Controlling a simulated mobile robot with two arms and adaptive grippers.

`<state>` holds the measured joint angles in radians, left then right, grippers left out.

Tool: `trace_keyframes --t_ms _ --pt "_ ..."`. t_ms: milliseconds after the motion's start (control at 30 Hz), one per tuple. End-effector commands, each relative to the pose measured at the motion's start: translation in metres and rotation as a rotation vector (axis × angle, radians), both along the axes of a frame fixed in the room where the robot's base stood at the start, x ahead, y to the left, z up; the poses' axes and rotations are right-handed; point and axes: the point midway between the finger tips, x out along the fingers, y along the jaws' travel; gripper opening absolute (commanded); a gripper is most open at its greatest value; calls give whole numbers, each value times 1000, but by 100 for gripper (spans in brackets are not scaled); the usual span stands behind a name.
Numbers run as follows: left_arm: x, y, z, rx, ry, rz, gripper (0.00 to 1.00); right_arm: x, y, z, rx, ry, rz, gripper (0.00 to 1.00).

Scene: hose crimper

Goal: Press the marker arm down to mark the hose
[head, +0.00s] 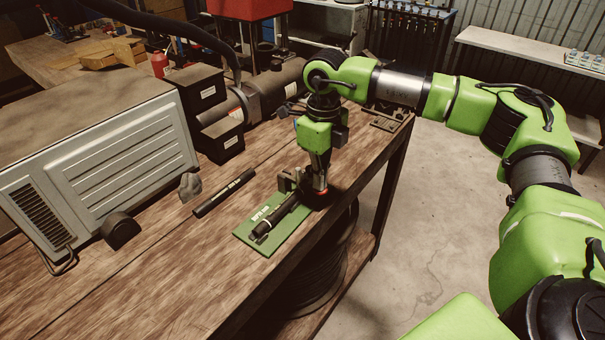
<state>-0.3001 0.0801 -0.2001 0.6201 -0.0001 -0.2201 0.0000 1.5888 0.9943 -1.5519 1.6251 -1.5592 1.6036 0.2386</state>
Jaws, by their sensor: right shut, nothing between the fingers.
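A green base plate (246,234) with white lettering lies near the right edge of the wooden workbench. A dark marker arm (278,217) lies low along the plate, its near end close to the plate's front. My right gripper (320,192) is shut and empty, pointing down at the far end of the plate by the marker arm's bracket. I cannot tell whether it touches the arm. A red-orange part (321,191) shows at the fingertips. A black hose piece (224,192) with white print lies on the bench to the left of the plate. My left gripper is out of view.
A large grey metal unit (100,165) stands at the left of the workbench (150,280). Black boxes (205,110) and a dark cylindrical machine (270,90) stand behind. A small grey lump (190,186) sits near the hose. A coil of hose hangs below the bench.

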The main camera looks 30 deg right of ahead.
Motion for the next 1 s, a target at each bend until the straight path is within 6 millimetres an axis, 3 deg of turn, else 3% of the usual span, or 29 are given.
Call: trace_keyframes --t_ms 1000 --pt "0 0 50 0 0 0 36 0 0 77 0 0 0 0"
